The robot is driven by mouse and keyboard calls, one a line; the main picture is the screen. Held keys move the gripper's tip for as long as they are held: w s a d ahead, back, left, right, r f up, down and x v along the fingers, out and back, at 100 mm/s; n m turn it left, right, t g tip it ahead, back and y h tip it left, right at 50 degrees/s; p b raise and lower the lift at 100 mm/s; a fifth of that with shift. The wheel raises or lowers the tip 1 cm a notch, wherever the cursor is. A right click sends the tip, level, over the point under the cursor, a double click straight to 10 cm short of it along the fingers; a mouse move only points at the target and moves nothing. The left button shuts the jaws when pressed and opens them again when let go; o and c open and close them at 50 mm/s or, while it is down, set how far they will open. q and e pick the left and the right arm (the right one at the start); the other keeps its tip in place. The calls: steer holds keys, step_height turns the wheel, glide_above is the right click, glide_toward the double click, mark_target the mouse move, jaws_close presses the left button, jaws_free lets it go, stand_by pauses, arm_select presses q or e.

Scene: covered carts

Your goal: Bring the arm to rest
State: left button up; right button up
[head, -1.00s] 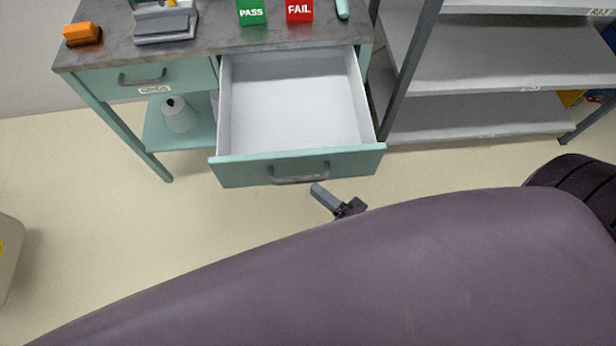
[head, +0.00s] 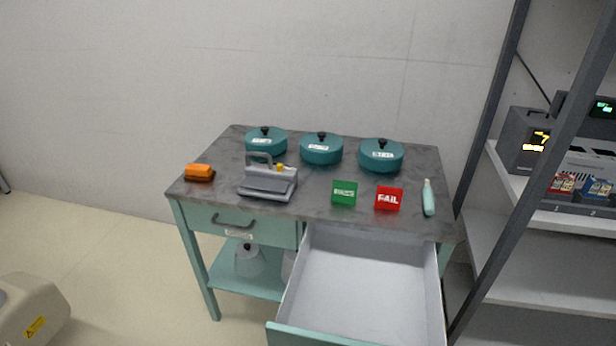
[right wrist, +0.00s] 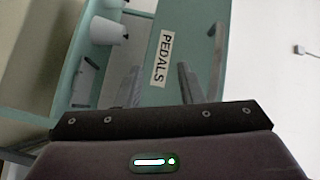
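No arm or gripper shows in the head view now. In the right wrist view my right gripper (right wrist: 160,88) has its two dark fingers spread apart with nothing between them. Beyond the fingers is a teal drawer front with a white PEDALS label (right wrist: 162,59); a dark handle (right wrist: 217,62) shows to its right. I cannot tell how far the fingers are from that front. My left gripper is out of view.

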step_height(320, 180, down, 13)
steer(key=s+n+g+h, duration=0.3)
steer(key=g, duration=0.1)
steer(key=s+d+f+n+g+h, duration=0.2)
steer(key=s+d+f+n+g, duration=0.1)
steer(key=s+f, duration=0.5)
steer(key=s+d+f+n+g+h+p, duration=0.1)
steer(key=s+d+f+n+g+h, duration=0.2)
steer(key=s+f+g, duration=0.4)
step_height(320, 180, down, 2)
steer(key=s+d+n, duration=0.1)
steer(key=n, duration=0.1)
steer(key=shift+s+d+f+n, duration=0.2)
steer(key=shift+s+d+n, duration=0.1)
steer(key=shift+s, duration=0.1)
